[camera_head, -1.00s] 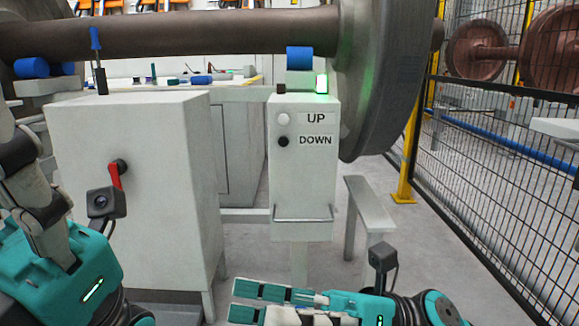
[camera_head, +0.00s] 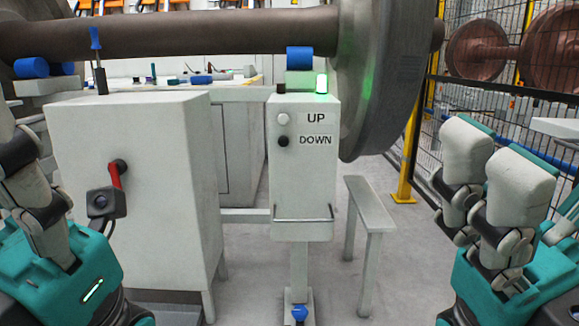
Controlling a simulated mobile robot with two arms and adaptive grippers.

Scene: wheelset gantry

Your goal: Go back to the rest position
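My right gripper (camera_head: 493,165) is raised at the right side of the head view, fingers pointing up, in front of the mesh fence. Its two grey-padded fingers partly overlap in this view, so the gap between them is unclear. I see nothing held in it. My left gripper (camera_head: 20,165) is at the left edge, partly cut off by the picture, beside the grey cabinet (camera_head: 135,220). Its fingertips are not fully visible. The control box (camera_head: 302,185) with UP and DOWN buttons stands in the middle, clear of both grippers, its green lamp (camera_head: 321,83) lit.
A large wheelset axle (camera_head: 200,33) and wheel (camera_head: 385,80) span the top. The cabinet has a red switch handle (camera_head: 115,175). A grey bench (camera_head: 368,204) and mesh fence (camera_head: 480,120) are at right.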

